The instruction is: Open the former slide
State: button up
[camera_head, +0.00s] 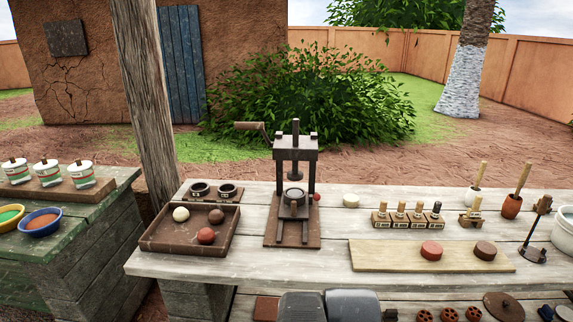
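A dark metal press (295,160) stands upright on a brown base board (292,240) near the middle of the bench. It has two posts, a crosspiece on top and a crank with a wooden handle (249,126) reaching left. A round former (294,194) sits low between the posts, under the press plunger. A small red knob (317,197) shows at the right of the former. The slide itself is too small to make out clearly, and I cannot tell its position.
A brown tray (158,243) with three balls lies left of the press. Several stamps (405,217) and a pale board (375,262) with two discs are to the right. A wooden post (147,95) rises at the left.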

aim_at(296, 199)
jog(key=i+z, duration=0.85)
jog(key=z, duration=0.2)
